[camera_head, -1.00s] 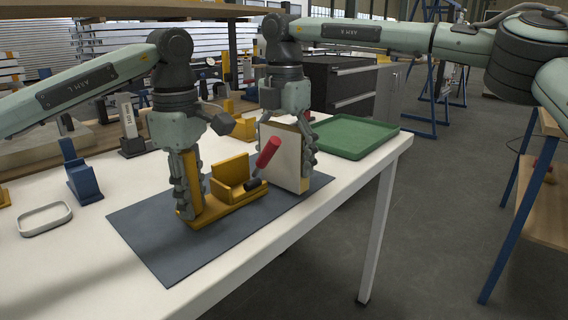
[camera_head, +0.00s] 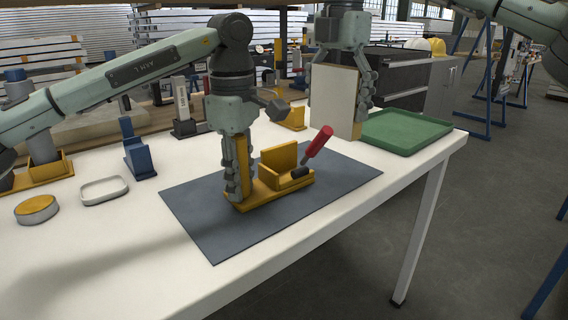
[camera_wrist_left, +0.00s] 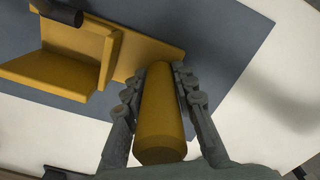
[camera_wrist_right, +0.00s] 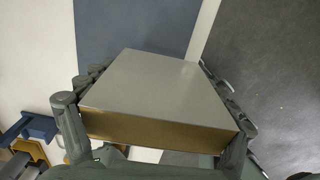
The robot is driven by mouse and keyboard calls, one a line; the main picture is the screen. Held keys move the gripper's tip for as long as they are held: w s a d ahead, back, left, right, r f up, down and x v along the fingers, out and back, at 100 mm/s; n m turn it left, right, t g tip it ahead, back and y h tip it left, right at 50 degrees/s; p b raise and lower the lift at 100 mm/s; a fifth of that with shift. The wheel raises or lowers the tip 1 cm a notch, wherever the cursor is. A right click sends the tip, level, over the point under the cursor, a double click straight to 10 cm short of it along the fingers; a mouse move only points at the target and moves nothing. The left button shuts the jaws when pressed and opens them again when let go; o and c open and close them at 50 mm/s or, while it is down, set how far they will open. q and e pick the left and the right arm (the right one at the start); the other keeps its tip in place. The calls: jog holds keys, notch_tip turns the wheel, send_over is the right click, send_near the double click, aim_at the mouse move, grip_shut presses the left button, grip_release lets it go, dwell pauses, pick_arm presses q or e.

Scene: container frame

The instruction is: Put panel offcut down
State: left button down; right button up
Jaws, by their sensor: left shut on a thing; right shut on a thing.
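The panel offcut (camera_head: 334,100) is a pale flat board with yellowish edges. My right gripper (camera_head: 345,90) is shut on it and holds it upright above the far right part of the dark mat. The offcut fills the middle of the right wrist view (camera_wrist_right: 160,90). My left gripper (camera_head: 237,175) is shut on the upright yellow post of a yellow fixture (camera_head: 268,190) on the mat. The post also shows between the fingers in the left wrist view (camera_wrist_left: 160,115). A red-handled tool (camera_head: 319,142) leans at the fixture's right end.
The dark mat (camera_head: 205,225) lies on the white table. A green tray (camera_head: 405,130) stands at the table's right end, close to the offcut. A small white tray (camera_head: 104,190), a round yellow-topped tin (camera_head: 36,210) and a blue holder (camera_head: 139,158) stand at left. The front mat is clear.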

send_over(331, 178)
notch_tip(331, 178, down, 10)
jog(key=shift+s+r, duration=0.1)
jog(key=shift+r, duration=0.05)
dwell(0.3)
jog(key=shift+f, duration=0.2)
jog(key=o, duration=1.2)
